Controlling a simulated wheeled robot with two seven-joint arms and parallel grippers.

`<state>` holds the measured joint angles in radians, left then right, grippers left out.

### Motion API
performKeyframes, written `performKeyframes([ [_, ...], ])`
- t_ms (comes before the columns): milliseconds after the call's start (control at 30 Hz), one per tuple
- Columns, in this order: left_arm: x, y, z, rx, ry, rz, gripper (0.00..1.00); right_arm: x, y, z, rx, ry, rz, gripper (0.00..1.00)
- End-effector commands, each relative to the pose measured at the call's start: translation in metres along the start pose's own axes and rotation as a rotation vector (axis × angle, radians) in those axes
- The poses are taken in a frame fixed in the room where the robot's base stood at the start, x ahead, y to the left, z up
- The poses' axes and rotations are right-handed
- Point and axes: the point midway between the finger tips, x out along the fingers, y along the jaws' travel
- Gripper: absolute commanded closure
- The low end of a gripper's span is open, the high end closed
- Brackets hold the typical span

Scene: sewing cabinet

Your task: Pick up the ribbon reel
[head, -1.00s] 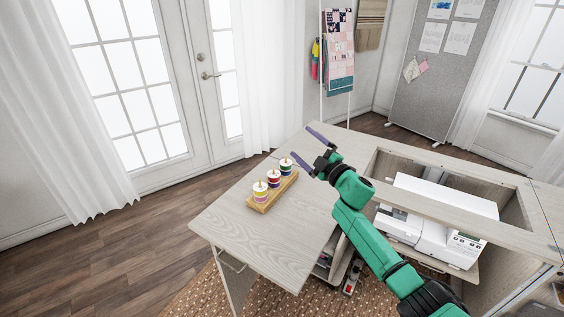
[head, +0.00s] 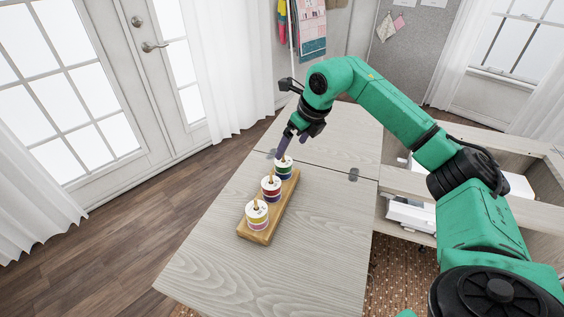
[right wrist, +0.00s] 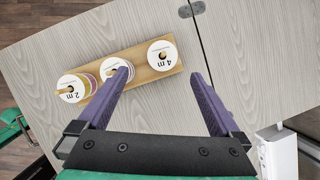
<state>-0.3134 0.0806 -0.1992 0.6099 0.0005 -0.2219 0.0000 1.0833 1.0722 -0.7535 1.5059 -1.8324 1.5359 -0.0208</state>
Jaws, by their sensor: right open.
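Three ribbon reels stand on pegs in a row on a wooden stand (head: 262,228) on the table. The far reel (head: 284,170) has green and dark blue bands, the middle reel (head: 271,189) red and dark bands, the near reel (head: 257,215) yellow and purple bands. In the right wrist view, the far reel (right wrist: 161,55) reads "4 m" and lies ahead of the gap between the fingers. My right gripper (right wrist: 160,74) is open and empty; its left finger overlaps the middle reel in that view. In the head view my right gripper (head: 292,146) points down at the far reel. My left gripper is not in view.
The pale wooden table (head: 318,235) is clear around the stand, with hinges (head: 353,174) along a seam behind it. A white sewing machine (head: 408,215) sits in the cabinet recess at right, partly behind my right arm. The table's left edge is close to the stand.

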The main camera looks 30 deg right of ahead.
Motion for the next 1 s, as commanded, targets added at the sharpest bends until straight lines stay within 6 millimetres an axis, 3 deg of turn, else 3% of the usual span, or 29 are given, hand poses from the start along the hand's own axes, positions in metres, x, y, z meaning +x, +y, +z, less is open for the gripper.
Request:
performKeyframes([
  [133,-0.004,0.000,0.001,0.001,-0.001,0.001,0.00,0.026,0.001,0.001,0.000,0.000,0.003,0.00],
  [333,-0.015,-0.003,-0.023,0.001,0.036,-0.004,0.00,0.057,-0.002,0.000,0.002,0.003,0.004,0.00],
  [433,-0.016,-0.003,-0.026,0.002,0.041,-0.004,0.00,0.075,-0.002,0.001,-0.001,0.000,0.005,0.00],
  [667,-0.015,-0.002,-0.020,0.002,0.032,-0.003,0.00,0.083,-0.002,0.000,-0.001,-0.003,0.003,0.00],
  [700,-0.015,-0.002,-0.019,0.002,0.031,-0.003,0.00,0.083,-0.002,0.000,-0.001,-0.003,0.003,0.04],
  [900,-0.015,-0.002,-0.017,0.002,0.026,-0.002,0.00,0.083,-0.002,0.000,-0.001,-0.003,0.003,0.80],
  [933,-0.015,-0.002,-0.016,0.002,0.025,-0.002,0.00,0.083,-0.002,0.000,-0.001,-0.003,0.003,0.88],
  [1000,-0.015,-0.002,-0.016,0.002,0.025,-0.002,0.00,0.083,-0.002,0.001,-0.001,-0.003,0.003,0.88],
])
